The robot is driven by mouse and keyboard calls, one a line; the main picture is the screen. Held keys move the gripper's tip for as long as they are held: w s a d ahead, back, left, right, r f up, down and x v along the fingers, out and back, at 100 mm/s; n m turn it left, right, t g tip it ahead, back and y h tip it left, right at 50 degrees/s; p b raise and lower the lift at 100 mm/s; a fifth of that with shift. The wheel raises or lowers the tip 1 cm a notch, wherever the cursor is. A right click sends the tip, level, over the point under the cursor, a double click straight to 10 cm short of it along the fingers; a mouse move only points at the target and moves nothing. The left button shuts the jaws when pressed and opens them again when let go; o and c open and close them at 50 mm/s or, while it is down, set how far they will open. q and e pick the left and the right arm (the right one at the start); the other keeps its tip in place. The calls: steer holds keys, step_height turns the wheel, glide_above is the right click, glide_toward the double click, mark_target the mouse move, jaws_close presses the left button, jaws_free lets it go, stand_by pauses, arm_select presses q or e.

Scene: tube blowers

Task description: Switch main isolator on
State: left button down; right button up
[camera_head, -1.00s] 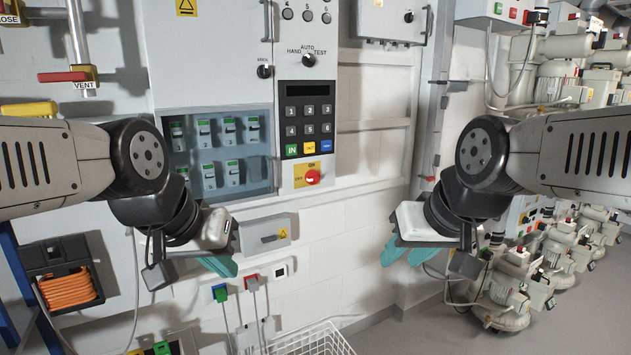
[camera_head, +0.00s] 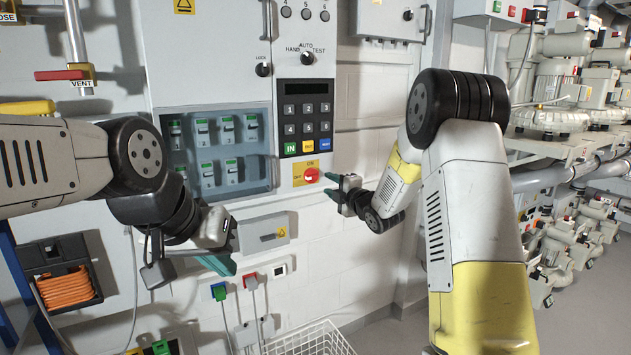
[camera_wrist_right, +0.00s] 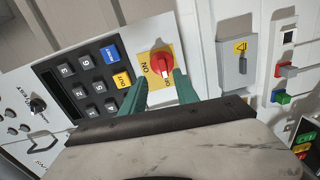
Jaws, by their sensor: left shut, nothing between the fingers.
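The main isolator is a red rotary knob (camera_head: 311,175) on a yellow plate, low on the grey control panel below the keypad. It also shows in the right wrist view (camera_wrist_right: 162,65), with an "ON" mark on the plate beside it. My right gripper (camera_head: 334,187) is just right of the knob in the head view. In the right wrist view its green fingers (camera_wrist_right: 161,84) are apart, with the knob showing ahead between the tips. I cannot tell whether they touch it. My left gripper (camera_head: 222,265) is shut and empty, below the breaker window, away from the knob.
The keypad (camera_head: 306,118) sits directly above the knob, and the breaker window (camera_head: 218,150) is to its left. A grey box (camera_head: 264,233) with a warning sign is lower left. A white wire basket (camera_head: 308,340) stands below. Pumps (camera_head: 560,120) are at the right.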

mark_target(314, 178)
steer(key=shift+n+y, duration=0.4)
steer(key=shift+n, duration=0.1)
steer(key=x, duration=0.8)
steer(key=shift+w+a+f, duration=0.1)
steer(key=shift+a+f, duration=0.2)
steer(key=shift+a, duration=0.05)
jaws_close()
